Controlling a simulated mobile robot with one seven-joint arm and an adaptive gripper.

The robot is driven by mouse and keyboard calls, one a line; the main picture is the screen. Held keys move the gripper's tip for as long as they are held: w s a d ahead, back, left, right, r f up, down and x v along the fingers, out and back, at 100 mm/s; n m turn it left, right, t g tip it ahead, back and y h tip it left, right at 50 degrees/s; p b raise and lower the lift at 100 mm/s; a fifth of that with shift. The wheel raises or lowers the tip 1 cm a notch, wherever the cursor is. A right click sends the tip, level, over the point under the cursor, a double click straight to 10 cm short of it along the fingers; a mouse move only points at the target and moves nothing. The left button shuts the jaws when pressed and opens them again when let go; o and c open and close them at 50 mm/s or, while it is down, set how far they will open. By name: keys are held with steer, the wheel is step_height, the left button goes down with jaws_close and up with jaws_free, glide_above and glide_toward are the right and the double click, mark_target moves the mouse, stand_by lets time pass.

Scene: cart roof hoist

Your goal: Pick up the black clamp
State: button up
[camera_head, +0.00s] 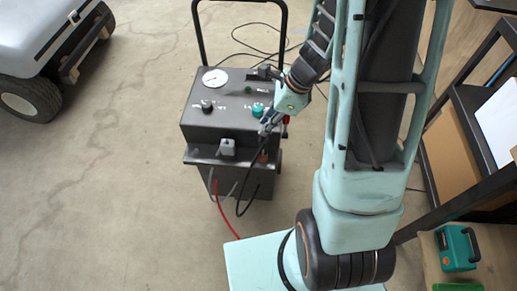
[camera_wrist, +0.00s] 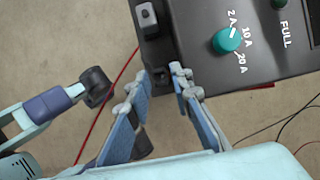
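My gripper (camera_wrist: 160,85) is open, with its two blue-padded fingers on either side of a gap at the edge of the charger. In the head view my gripper (camera_head: 268,126) is at the right front corner of the dark charger cart (camera_head: 200,128). A dark piece (camera_wrist: 160,77), which looks like part of the black clamp, shows between the fingers against the charger's edge. Most of it is hidden, and I cannot tell whether the fingers touch it. A black cable (camera_head: 238,205) hangs in a loop below this corner.
A grey block (camera_head: 227,147) sits on the charger's front ledge and also shows in the wrist view (camera_wrist: 146,15). A red cable (camera_head: 225,218) runs to the floor. A teal knob (camera_wrist: 227,39) is close to the fingers. A shelf (camera_head: 470,125) stands at right.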

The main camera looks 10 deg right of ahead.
steer(key=b, duration=0.3)
glide_toward(257, 156)
steer(key=shift+w+a+f, duration=0.15)
steer(key=shift+w+a, duration=0.1)
steer(key=shift+a, duration=0.2)
steer(key=shift+b+x, duration=1.4)
steer(key=shift+x, duration=2.2)
steer(key=shift+a, duration=0.1)
jaws_close()
